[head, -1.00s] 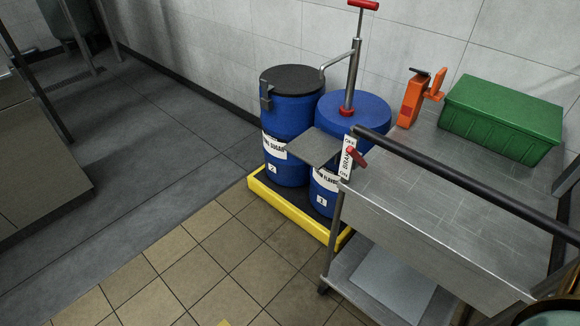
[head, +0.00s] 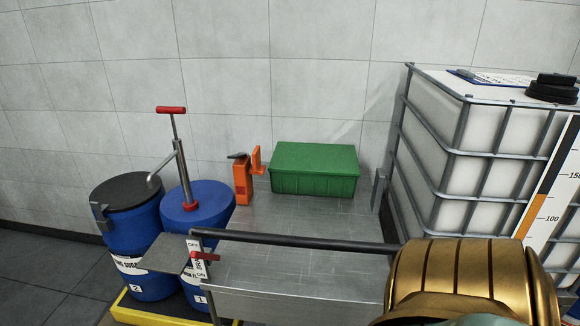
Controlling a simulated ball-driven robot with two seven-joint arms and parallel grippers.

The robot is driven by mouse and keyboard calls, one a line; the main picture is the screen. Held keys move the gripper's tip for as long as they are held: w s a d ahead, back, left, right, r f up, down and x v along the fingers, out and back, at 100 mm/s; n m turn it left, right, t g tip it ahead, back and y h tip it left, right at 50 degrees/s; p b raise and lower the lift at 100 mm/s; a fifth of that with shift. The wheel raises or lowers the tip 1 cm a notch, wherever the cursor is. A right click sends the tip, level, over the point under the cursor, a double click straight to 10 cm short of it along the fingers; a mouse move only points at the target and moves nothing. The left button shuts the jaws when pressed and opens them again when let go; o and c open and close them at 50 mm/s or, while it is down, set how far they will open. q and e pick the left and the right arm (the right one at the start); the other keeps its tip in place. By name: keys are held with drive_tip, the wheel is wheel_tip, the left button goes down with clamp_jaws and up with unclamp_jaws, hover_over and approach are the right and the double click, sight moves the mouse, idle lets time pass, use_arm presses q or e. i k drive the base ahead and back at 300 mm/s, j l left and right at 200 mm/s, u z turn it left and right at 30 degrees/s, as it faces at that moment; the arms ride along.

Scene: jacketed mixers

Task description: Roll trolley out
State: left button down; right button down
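The trolley (head: 270,262) is a steel cart with a flat top and a dark push bar (head: 300,242) along its near side. It stands against the tiled wall, between blue drums and a caged white tank. A small brake sign with a red lever (head: 198,256) is at its left near corner. A green crate (head: 315,169) and an orange hand tool (head: 243,178) stand on its top. A gold rounded part at the lower right, which looks like mine, covers the trolley's right near end. Neither of my grippers is in view.
Two blue drums, one with a black lid (head: 125,194) and one with a hand pump (head: 198,211), stand close to the trolley's left on a yellow-edged pallet (head: 128,310). The caged tank (head: 470,150) closes off the right. Bare floor (head: 35,275) shows at lower left.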

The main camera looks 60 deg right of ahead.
sight(286, 260)
drive_tip(key=z, duration=1.8)
